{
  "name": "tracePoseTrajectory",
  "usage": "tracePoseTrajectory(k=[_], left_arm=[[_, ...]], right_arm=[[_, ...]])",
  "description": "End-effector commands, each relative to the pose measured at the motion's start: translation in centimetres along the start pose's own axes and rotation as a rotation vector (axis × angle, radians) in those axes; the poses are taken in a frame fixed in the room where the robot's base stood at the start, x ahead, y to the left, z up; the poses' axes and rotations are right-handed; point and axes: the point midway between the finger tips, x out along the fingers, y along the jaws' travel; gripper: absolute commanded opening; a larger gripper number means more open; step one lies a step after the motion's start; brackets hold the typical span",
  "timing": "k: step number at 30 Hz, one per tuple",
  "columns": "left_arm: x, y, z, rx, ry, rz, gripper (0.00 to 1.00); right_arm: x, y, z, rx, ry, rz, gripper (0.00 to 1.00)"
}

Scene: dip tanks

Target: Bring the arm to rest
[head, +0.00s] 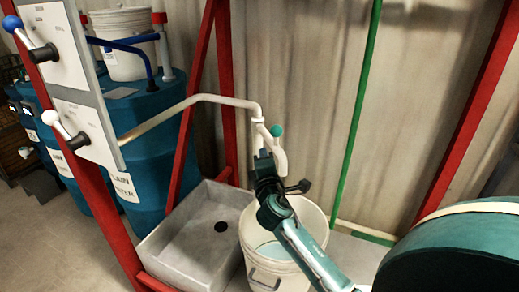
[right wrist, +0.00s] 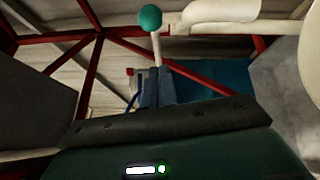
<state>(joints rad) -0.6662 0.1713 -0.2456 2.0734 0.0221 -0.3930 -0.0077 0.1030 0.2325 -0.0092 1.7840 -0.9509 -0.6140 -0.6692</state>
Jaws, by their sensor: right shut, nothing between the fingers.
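My right gripper (head: 263,160) is shut and empty. It points up above the white bucket (head: 315,218), close to the downturned spout of the cream pipe (head: 210,98). In the head view it overlaps the lower part of the spout; I cannot tell whether they touch. A green ball knob (head: 277,131) sits on the tap just above it. In the right wrist view the shut fingers (right wrist: 155,90) stand just below the same green knob (right wrist: 150,18) on its white stem. My left gripper is not in view.
A grey sink (head: 165,246) stands left of the bucket, which holds pale liquid. Red frame posts (head: 466,125) and a green pole (head: 356,110) stand around. Blue drums (head: 160,135) and lever panels (head: 85,128) are at left. Open floor shows at lower left.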

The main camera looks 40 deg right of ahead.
Motion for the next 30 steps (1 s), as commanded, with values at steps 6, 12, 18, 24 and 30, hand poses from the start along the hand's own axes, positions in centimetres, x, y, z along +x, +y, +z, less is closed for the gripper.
tracePoseTrajectory(k=[6, 12, 18, 24, 30], left_arm=[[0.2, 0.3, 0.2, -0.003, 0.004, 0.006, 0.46], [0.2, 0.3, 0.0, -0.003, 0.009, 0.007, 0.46], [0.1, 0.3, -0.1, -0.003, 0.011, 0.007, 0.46], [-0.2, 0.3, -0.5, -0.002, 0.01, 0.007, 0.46], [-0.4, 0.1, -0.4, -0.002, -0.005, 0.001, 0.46]], right_arm=[[-3.7, -0.2, 0.7, 0.001, 0.001, 0.0, 0.0], [-4.8, -0.2, 0.9, 0.001, 0.001, 0.0, 0.0], [-5.0, -0.5, 0.8, 0.011, 0.009, -0.007, 0.0], [-9.3, -6.0, -2.9, 0.251, 0.162, -0.18, 0.0], [-20.4, -13.7, -8.3, 0.767, 0.317, -0.574, 0.0]])
